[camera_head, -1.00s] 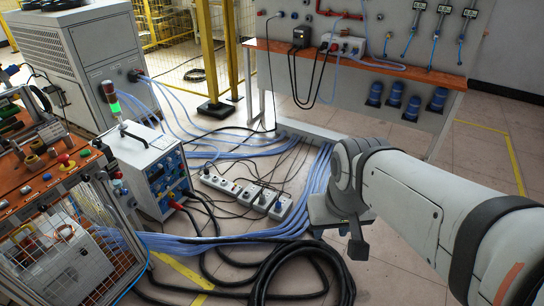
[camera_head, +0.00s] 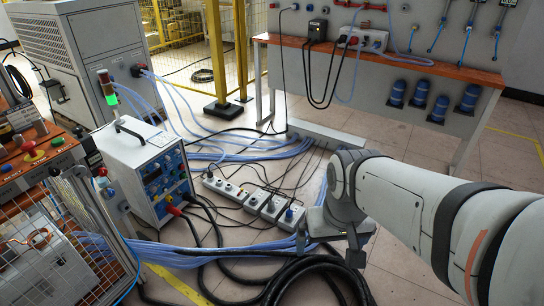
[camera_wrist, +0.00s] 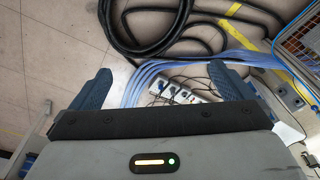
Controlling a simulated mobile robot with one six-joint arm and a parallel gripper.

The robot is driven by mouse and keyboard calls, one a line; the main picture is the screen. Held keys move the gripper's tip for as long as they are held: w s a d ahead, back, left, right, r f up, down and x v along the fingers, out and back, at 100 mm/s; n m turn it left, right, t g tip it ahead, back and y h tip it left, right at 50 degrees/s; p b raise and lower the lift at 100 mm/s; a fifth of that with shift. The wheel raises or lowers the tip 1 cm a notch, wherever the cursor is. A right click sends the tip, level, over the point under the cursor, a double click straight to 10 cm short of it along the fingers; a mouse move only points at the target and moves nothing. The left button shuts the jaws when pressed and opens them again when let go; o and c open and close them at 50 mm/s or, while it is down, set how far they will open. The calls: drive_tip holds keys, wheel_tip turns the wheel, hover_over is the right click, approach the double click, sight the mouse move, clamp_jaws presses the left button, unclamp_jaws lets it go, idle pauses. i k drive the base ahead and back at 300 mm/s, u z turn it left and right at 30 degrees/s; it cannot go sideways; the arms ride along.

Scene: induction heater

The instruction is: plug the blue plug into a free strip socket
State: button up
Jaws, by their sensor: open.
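The power strip (camera_head: 228,189) lies on the floor in the middle of the head view, with several sockets and dark plugs and cables on it. A small blue spot, possibly the blue plug (camera_head: 289,214), shows at the strip's right end; whether it is seated cannot be told. My gripper (camera_head: 330,246) is open and empty, right of the strip's right end and apart from it in the picture. In the wrist view, my gripper (camera_wrist: 158,76) has its two fingers wide apart. The strip (camera_wrist: 203,98) shows beyond them, partly hidden by the gripper body.
Thick black cable coils (camera_head: 300,272) and blue hoses (camera_head: 215,252) lie on the floor near my gripper. A white heater unit (camera_head: 145,172) stands left of the strip. A workbench (camera_head: 400,62) stands behind. Bare floor (camera_head: 425,150) lies under the bench.

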sight(289, 213)
drive_tip(key=u, duration=0.45)
drive_tip(key=i, duration=1.8)
drive_tip(key=z, duration=0.55)
